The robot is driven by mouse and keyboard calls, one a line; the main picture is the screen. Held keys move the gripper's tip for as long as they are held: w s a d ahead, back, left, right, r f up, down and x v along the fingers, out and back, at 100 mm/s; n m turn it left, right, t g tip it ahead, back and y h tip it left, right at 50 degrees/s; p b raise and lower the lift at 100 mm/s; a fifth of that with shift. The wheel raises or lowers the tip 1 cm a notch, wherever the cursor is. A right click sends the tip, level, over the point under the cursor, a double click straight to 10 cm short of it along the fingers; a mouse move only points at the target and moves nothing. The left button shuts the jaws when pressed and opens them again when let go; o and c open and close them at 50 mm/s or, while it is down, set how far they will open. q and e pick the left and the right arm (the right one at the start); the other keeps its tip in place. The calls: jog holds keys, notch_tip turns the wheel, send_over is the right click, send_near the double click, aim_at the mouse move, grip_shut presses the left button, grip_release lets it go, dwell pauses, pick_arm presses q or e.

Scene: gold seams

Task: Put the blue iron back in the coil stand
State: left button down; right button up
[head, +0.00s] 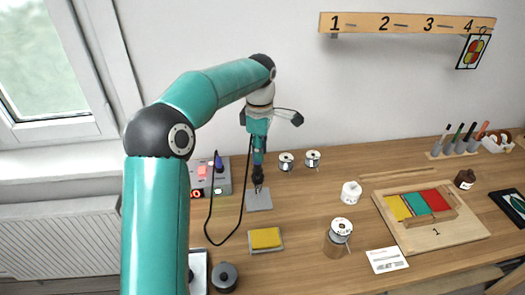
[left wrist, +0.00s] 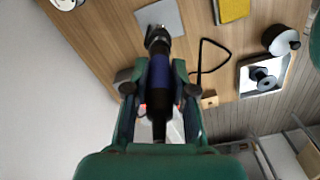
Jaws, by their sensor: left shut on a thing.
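My left gripper (head: 258,150) is shut on the blue iron, whose dark blue handle (left wrist: 160,78) shows between the fingers in the left wrist view. The iron points down, roughly upright, over a grey plate (head: 258,203). A dark coil-like part (head: 258,177) shows at the iron's lower end, above the plate; it also shows in the left wrist view (left wrist: 157,36). I cannot tell whether the iron is inside it or only in line with it. The iron's tip is hidden. My right gripper is not in view.
A black cable (head: 209,215) loops over the table beside the grey station (head: 222,181). A yellow sponge (head: 265,238) lies in front of the plate. Solder spools (head: 312,159) stand behind to the right. A wooden board (head: 440,236) with coloured panels is at right.

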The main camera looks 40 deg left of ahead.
pick_arm(q)
jog(key=shift+f+b, duration=0.75)
jog(key=shift+f, duration=0.35)
jog(key=c, duration=0.9)
grip_release()
jog(key=shift+o, duration=0.3)
jog(key=o, duration=0.4)
jog(key=shift+o, duration=0.2)
jog(key=shift+r, duration=0.1)
jog(key=shift+r+p, duration=3.3)
jog(key=shift+r, duration=0.15)
